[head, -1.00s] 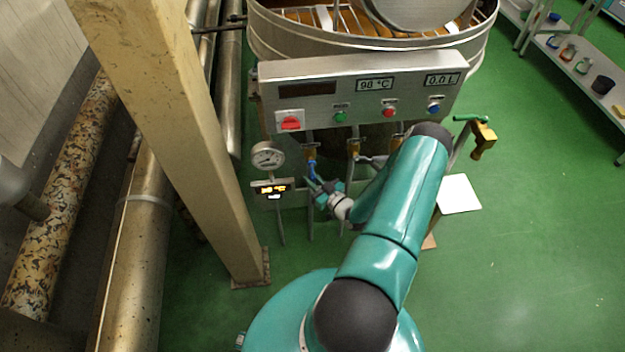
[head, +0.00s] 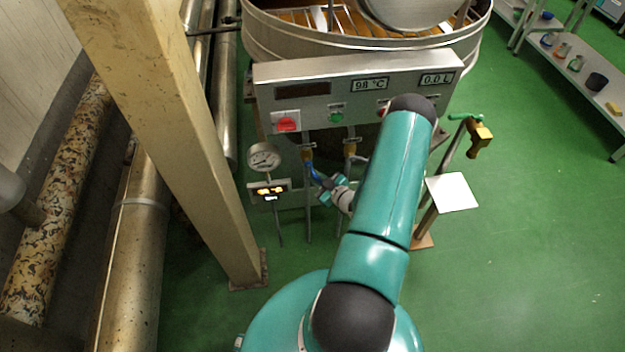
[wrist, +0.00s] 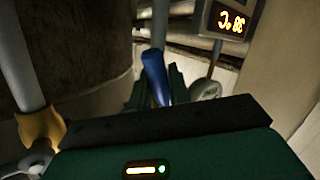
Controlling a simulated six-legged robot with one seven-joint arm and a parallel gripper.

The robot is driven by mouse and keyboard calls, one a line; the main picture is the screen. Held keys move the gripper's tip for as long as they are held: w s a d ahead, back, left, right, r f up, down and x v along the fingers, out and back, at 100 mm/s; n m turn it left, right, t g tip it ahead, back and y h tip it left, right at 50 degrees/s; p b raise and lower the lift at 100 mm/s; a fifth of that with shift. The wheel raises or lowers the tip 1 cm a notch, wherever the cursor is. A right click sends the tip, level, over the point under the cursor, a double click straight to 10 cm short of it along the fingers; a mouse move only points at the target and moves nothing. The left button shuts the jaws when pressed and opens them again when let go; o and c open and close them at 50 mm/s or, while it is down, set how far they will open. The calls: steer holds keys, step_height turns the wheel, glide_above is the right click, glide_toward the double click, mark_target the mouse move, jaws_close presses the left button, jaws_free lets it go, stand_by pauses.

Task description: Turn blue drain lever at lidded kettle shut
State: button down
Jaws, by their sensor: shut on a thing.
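The blue drain lever (head: 312,172) hangs slanting below a brass valve (head: 307,153) on the left pipe under the kettle's control panel. My gripper (head: 325,187) is at the lever's lower end and shut on it. In the wrist view the blue lever (wrist: 155,76) stands between the green fingers of my gripper (wrist: 156,92). The kettle (head: 340,45) is behind the panel, and its raised round lid shows at the top edge. My arm covers part of the panel and the pipes on the right.
A dial gauge (head: 264,158) and a small lit display (head: 269,191) stand just left of the lever. A beige post (head: 175,140) rises further left. A second brass valve (head: 349,149) is to the right. A green-handled brass tap (head: 479,138) and open green floor lie further right.

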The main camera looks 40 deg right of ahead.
steer(key=shift+s+d+r+n+g+h, duration=0.3)
steer(key=shift+d+r+n+g, duration=0.1)
steer(key=shift+n+g, duration=0.2)
steer(key=shift+s+d+r+n+g+h, duration=0.2)
steer(key=shift+s+d+r+n+g, duration=0.15)
steer(key=shift+n+g, duration=0.2)
step_height(320, 180, up, 5)
steer(key=s+d+n+g+h, duration=0.1)
steer(key=d+n+g+h, duration=0.1)
steer(key=n+g+h, duration=0.2)
steer(key=shift+s+d+r+n+h, duration=0.2)
steer(key=shift+n+h, duration=0.1)
steer(key=shift+n, duration=0.45)
steer(key=c, duration=1.4)
jaws_free()
steer(key=shift+a, duration=0.1)
steer(key=shift+o, duration=0.2)
steer(key=v, duration=1.2)
